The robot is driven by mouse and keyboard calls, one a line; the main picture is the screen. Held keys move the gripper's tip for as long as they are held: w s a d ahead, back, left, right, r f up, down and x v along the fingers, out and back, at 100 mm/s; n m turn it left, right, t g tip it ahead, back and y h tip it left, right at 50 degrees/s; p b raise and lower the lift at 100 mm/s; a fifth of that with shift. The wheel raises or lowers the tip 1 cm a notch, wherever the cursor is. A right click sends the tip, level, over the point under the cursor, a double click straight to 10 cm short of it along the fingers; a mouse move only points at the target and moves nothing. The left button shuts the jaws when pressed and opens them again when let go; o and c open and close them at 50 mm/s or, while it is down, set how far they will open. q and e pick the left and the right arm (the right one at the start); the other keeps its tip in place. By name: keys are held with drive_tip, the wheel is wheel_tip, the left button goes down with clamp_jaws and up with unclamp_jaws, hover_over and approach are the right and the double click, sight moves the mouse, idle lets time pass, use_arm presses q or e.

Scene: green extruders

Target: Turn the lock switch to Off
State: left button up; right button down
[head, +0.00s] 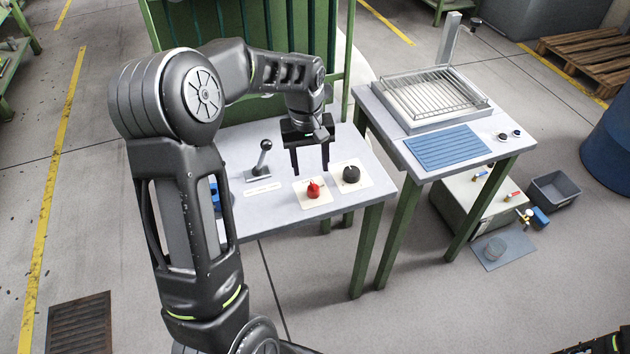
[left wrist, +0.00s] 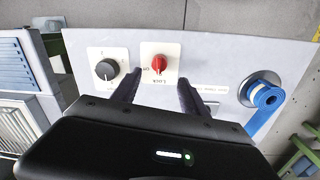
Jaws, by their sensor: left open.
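A red rotary switch (head: 313,190) sits on a small pale plate on the left table's grey top. In the left wrist view the red knob (left wrist: 159,63) shows between my fingertips, with small lettering to its left and below it; its exact setting is hard to read. A black rotary knob (head: 351,174) is on its own plate beside it, also in the left wrist view (left wrist: 107,69). My left gripper (head: 310,171) is open and empty, pointing down above the table near the red switch, apart from it. My right gripper is not in view.
A lever (head: 263,158) with a black ball stands left of the red switch. A blue part (head: 215,192) at the table's left is partly hidden by my arm. A green slatted panel rises behind. A second table (head: 470,165) with a wire rack stands right.

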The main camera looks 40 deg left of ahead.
sight(313, 184)
use_arm(q)
drive_tip(key=shift+w+d+f+p, duration=0.15)
drive_tip(key=shift+f+p, duration=0.1)
drive_tip(key=shift+f, duration=1.75)
drive_tip(key=shift+w+d+f+p, duration=0.1)
drive_tip(key=shift+f+p, duration=0.1)
drive_tip(key=shift+f, duration=1.8)
drive_tip(key=shift+c, duration=0.4)
clamp_jaws()
